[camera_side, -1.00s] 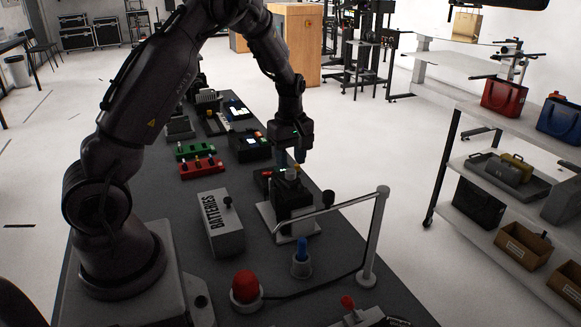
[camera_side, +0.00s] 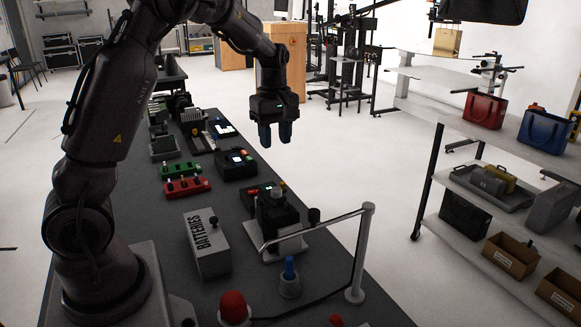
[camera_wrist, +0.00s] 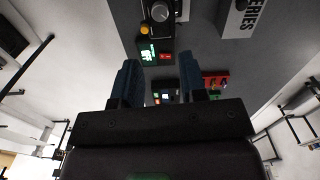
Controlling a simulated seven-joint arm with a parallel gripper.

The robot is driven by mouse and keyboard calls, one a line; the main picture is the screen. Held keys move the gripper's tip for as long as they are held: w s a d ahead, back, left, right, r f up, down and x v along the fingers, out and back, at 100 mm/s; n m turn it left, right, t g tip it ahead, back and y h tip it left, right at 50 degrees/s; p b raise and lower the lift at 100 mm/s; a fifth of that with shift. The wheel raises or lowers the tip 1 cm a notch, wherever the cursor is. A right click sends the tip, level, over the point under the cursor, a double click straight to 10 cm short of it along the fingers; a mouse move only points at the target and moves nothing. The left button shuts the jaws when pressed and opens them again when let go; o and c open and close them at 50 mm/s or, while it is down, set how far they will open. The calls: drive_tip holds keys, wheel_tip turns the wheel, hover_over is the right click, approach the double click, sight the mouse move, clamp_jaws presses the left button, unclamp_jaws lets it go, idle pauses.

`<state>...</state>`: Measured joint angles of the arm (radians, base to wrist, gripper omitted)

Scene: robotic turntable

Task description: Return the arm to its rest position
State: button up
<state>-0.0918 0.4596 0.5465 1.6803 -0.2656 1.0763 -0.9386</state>
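My gripper (camera_side: 275,134) is raised in the air above the far right part of the dark table, clear of everything on it. Its two blue-grey fingers point down with a gap between them and nothing held. In the wrist view the same fingers (camera_wrist: 158,82) stand apart with only the table and devices showing between them. The black turntable device (camera_side: 277,213) on its light base plate stands below and nearer the camera, apart from my gripper.
A BATTERIES box (camera_side: 207,246), a blue-topped post (camera_side: 289,274) and a red button (camera_side: 234,306) stand in front. A metal rail (camera_side: 362,255) rises at the table's right edge. Red (camera_side: 187,187) and green modules and small screen devices (camera_side: 236,163) lie behind. Shelves stand right.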

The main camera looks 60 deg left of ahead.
drive_tip(key=s+d+r+m+t, duration=0.2)
drive_tip(key=s+d+r+m, duration=0.2)
drive_tip(key=s+d+m, duration=0.4)
drive_tip(key=s+d+r+m+t, duration=0.3)
drive_tip(key=s+d+r+m, duration=0.2)
drive_tip(key=s+d+m, duration=0.4)
drive_tip(key=d+m, duration=0.2)
drive_tip(key=d, duration=0.1)
drive_tip(key=shift+d+r+t, duration=0.15)
drive_tip(key=shift+d+t, duration=0.1)
drive_tip(key=shift+t, duration=0.05)
